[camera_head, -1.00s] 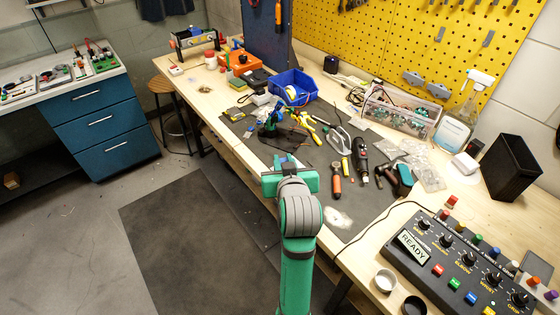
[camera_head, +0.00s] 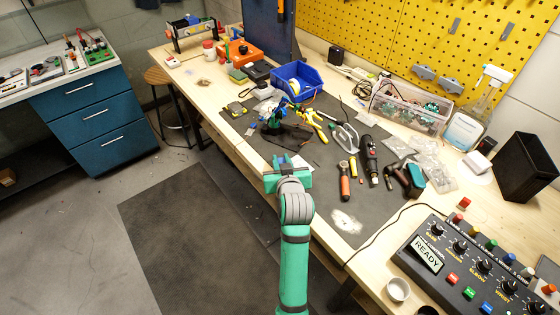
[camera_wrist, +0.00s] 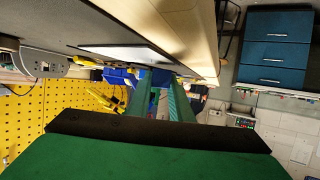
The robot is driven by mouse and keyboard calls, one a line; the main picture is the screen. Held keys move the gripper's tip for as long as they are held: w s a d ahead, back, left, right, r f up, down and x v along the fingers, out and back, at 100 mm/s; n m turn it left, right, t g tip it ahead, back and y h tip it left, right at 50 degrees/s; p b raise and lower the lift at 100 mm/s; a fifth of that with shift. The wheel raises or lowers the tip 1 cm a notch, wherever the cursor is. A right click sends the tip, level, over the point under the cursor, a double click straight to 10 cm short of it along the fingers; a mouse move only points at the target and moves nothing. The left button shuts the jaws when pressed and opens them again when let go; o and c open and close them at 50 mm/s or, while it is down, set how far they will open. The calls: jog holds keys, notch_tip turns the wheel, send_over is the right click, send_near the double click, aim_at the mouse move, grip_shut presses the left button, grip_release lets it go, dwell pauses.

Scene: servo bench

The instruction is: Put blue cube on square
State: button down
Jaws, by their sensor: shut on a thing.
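My gripper (camera_head: 289,168) is at the front edge of the bench, low near the dark mat, and its back faces the head camera. In the wrist view my gripper's two green fingers (camera_wrist: 163,88) close on a small blue thing, the blue cube (camera_wrist: 161,77), which is mostly hidden between them. The head view does not show the cube clearly, since the hand covers it. A pale square (camera_head: 301,161) lies on the mat just beyond the hand. It also shows in the wrist view (camera_wrist: 140,56), close to the fingertips; I cannot tell whether the cube touches it.
The dark mat (camera_head: 255,150) holds a screwdriver (camera_head: 345,182), yellow pliers (camera_head: 316,125) and a black tool (camera_head: 371,160) to the right. A blue bin (camera_head: 299,79) stands behind. A control box (camera_head: 470,265) sits at the lower right.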

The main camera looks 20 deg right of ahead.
jog(key=shift+f, duration=0.35)
jog(key=shift+f, duration=0.1)
jog(key=c, duration=1.6)
grip_release()
jog(key=shift+s+d, duration=0.15)
jog(key=shift+r, duration=0.2)
jog(key=v, duration=1.1)
jog(key=shift+s, duration=0.15)
jog(key=shift+s+a, duration=0.2)
jog(key=shift+a, duration=0.05)
jog(key=shift+r, duration=0.1)
